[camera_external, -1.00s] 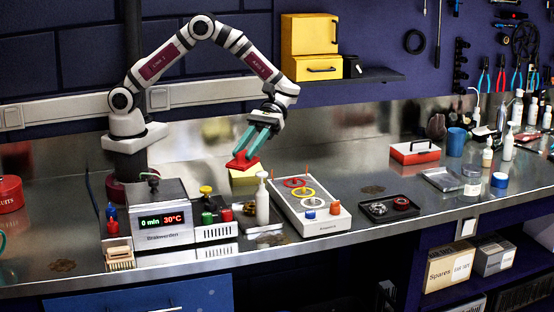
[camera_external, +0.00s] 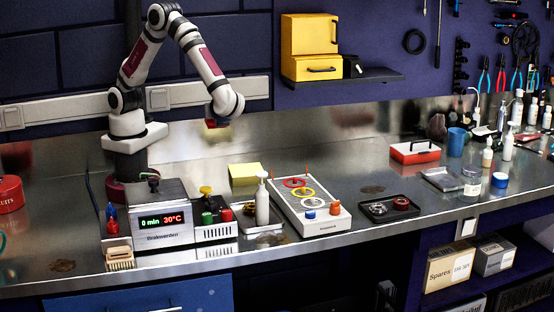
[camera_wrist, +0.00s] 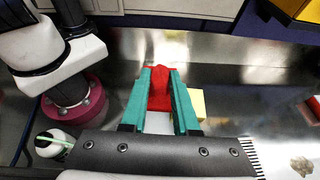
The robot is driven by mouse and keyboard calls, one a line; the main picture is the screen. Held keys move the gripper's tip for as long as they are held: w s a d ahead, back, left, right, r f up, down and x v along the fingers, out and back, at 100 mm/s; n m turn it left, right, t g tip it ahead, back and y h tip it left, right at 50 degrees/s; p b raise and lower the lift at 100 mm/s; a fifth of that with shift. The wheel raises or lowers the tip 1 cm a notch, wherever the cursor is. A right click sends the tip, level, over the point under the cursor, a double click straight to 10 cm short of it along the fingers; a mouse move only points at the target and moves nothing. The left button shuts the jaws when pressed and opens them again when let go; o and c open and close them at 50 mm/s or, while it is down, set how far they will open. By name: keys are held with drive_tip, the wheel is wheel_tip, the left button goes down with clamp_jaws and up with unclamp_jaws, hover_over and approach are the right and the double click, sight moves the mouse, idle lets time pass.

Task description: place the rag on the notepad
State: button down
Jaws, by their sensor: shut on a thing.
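The red rag (camera_wrist: 159,88) is between the teal fingers of my gripper (camera_wrist: 160,73) in the wrist view, and the gripper is shut on it. In the external view my gripper (camera_external: 217,122) is raised above the back of the bench, mostly hidden behind my wrist. The rag cannot be clearly made out there. The yellow notepad (camera_external: 244,172) lies flat on the bench with its top bare, below and to the right of the gripper. In the wrist view the notepad (camera_wrist: 197,102) is partly hidden behind the right finger.
A white pump bottle (camera_external: 262,203) stands on a small tray in front of the notepad. A heater box with a display (camera_external: 163,219) is at the left front. A white board with coloured rings (camera_external: 310,206) lies to the right. The bench behind the notepad is clear.

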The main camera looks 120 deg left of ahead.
wheel_tip(320, 180, up, 4)
drive_tip(key=w+a+m+t+y, duration=0.2)
drive_tip(key=w+m+t, duration=0.1)
drive_tip(key=t, duration=0.1)
hover_over(246, 172)
drive_tip(key=shift+m, duration=0.3)
wheel_tip(246, 172, down, 18)
drive_tip(key=shift+s+r, duration=0.1)
wheel_tip(246, 172, down, 3)
drive_tip(key=shift+f, duration=0.6)
drive_tip(key=c, duration=0.7)
unclamp_jaws()
drive_tip(key=shift+o, duration=0.2)
